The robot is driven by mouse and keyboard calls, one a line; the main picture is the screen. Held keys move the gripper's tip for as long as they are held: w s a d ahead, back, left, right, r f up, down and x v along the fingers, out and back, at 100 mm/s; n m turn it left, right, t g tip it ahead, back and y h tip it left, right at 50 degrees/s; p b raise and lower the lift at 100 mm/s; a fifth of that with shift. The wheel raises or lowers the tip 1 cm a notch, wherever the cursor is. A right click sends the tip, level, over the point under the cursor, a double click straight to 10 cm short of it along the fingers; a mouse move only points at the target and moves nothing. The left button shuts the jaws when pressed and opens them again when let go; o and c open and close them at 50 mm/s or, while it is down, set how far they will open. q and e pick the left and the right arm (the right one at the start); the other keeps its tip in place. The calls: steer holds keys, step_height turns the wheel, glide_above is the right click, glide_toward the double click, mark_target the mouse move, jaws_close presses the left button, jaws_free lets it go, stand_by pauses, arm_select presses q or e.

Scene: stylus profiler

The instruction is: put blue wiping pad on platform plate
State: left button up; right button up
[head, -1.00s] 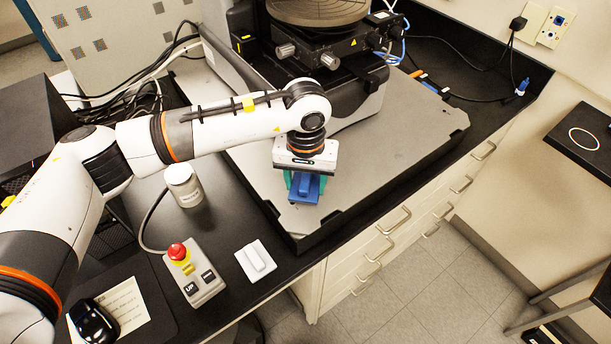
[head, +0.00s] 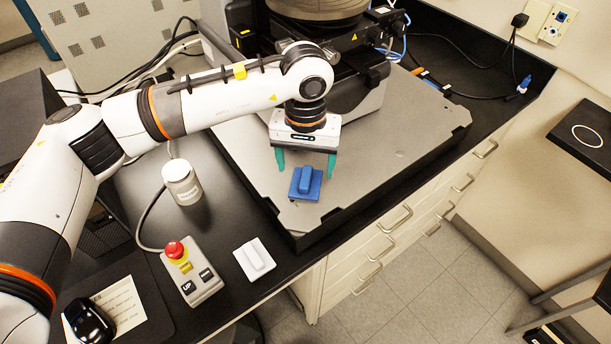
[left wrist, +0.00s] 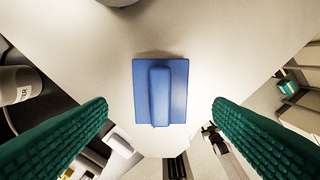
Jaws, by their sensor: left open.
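The blue wiping pad (head: 305,184) lies flat on the grey platform plate (head: 400,140), near the plate's front left corner, its raised grip facing up. It also shows in the middle of the left wrist view (left wrist: 178,92). My left gripper (head: 305,172) is open above and just behind the pad, with its green fingers spread wide on either side. In the left wrist view the open fingers (left wrist: 160,125) stand apart from the pad with nothing between them. My right gripper is not in view.
A white pad (head: 255,259) lies on the black bench beside the control box with the red button (head: 190,270). A white jar (head: 182,183) stands left of the plate. The profiler (head: 350,85) stands at the back of the plate. The plate's right side is clear.

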mark_target(306, 177)
arm_select(q)
step_height(306, 177, up, 8)
steer(key=b, duration=0.1)
steer(key=shift+f, duration=0.25)
